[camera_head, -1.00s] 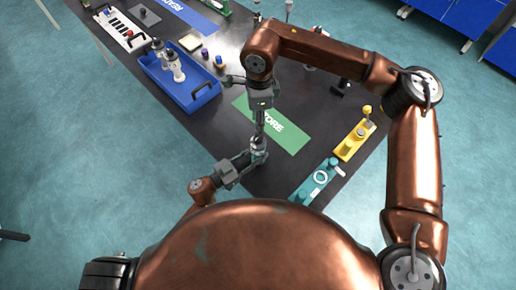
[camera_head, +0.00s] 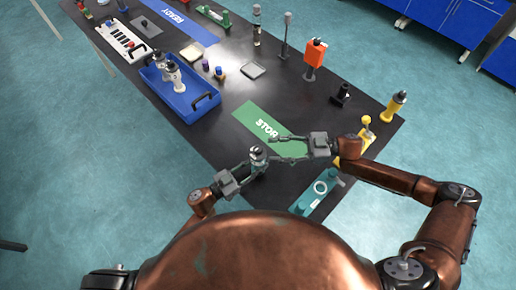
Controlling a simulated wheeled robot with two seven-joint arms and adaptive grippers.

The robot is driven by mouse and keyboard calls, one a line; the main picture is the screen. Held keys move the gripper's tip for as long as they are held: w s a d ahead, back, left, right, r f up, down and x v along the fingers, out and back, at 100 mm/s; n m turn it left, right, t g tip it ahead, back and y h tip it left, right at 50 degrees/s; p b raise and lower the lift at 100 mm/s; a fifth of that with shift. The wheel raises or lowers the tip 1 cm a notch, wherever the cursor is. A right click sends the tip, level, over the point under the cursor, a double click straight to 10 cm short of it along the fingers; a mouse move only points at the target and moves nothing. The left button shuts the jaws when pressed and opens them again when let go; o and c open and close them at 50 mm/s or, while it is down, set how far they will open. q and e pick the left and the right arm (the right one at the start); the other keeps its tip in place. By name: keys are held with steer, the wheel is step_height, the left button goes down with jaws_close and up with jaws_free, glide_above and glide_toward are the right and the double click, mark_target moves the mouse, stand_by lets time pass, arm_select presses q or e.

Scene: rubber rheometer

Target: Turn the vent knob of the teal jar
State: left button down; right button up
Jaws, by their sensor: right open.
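A small jar (camera_head: 257,154) with a dark and pale top stands upright at the fingertips of my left gripper (camera_head: 251,160), which reaches in from the lower left. The gripper's fingers appear closed around it and hide its lower part. Its teal colour is hard to make out at this size. My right gripper (camera_head: 276,148) lies nearly level just right of the jar, pointing left. Its fingers are spread and empty, close to the jar's top; I cannot tell if they touch it.
A green STORE mat (camera_head: 258,119) lies behind the grippers. A teal fixture with a ring (camera_head: 307,200) and a yellow stand (camera_head: 367,133) are at right. A blue tray (camera_head: 190,112) holds pale jars (camera_head: 173,75). An orange device (camera_head: 314,54) stands farther back.

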mark_target(258, 148)
steer(key=shift+m+t, duration=0.5)
steer(key=shift+m, duration=0.4)
steer(key=a, duration=0.4)
steer(key=a+f, duration=0.1)
steer(key=a, duration=0.1)
steer(key=shift+w+a, duration=0.25)
steer(key=shift+w, duration=0.1)
jaws_close()
